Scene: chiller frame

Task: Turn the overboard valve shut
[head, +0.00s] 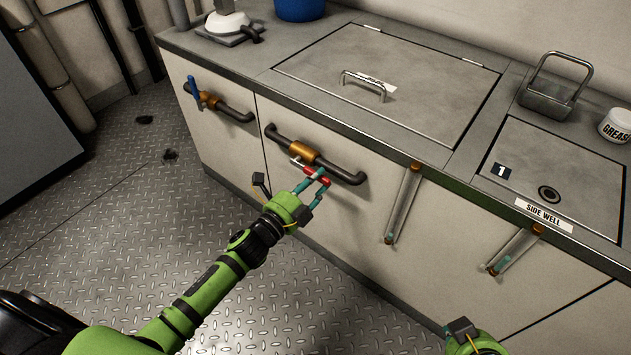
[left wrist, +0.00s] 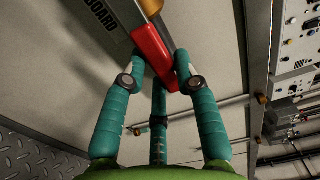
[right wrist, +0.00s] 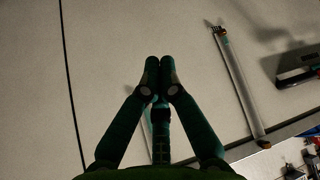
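The brass valve (head: 302,152) sits in a dark pipe on the front of the chest, below the large lid. Its red lever (head: 317,177) runs roughly along the pipe, down and to the right. In the left wrist view the red lever (left wrist: 152,50) lies beside a plate partly reading "BOARD" (left wrist: 100,14). My left gripper (head: 316,180) has its fingers on either side of the lever's end and appears closed on it; the left wrist view shows the fingertips (left wrist: 161,68) against it. My right gripper (right wrist: 159,70) is shut and empty, in front of the pale panel.
A second valve with a blue handle (head: 194,92) is on the left of the front. On top are a wire-handled box (head: 547,99) and a grease tub (head: 617,125).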

